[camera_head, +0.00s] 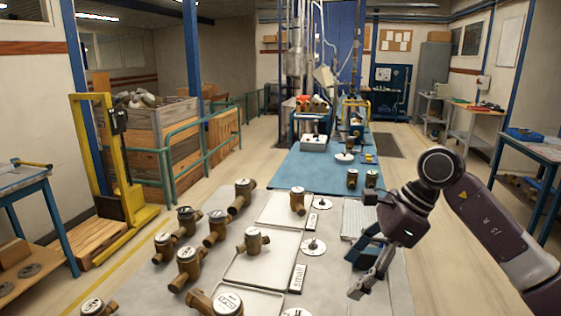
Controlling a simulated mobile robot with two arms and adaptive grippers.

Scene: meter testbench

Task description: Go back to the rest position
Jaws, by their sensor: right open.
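My right arm comes in from the right edge and bends down over the right side of the near grey table (390,298). My right gripper (356,273) hangs there with its fingers apart and nothing between them. Brass meters stand on this table, several of them loose on the left, such as one meter (187,264). One meter (253,240) and another meter (297,201) sit on white trays (262,272) in the middle. My left gripper is not in the picture.
A label reading "small" (298,278) and round white discs (313,246) lie near the trays. A blue bench top (310,172) with more meters and equipment lies beyond. A yellow pallet lifter (120,170) stands at left. A blue-legged table (535,150) stands at right, with free floor before it.

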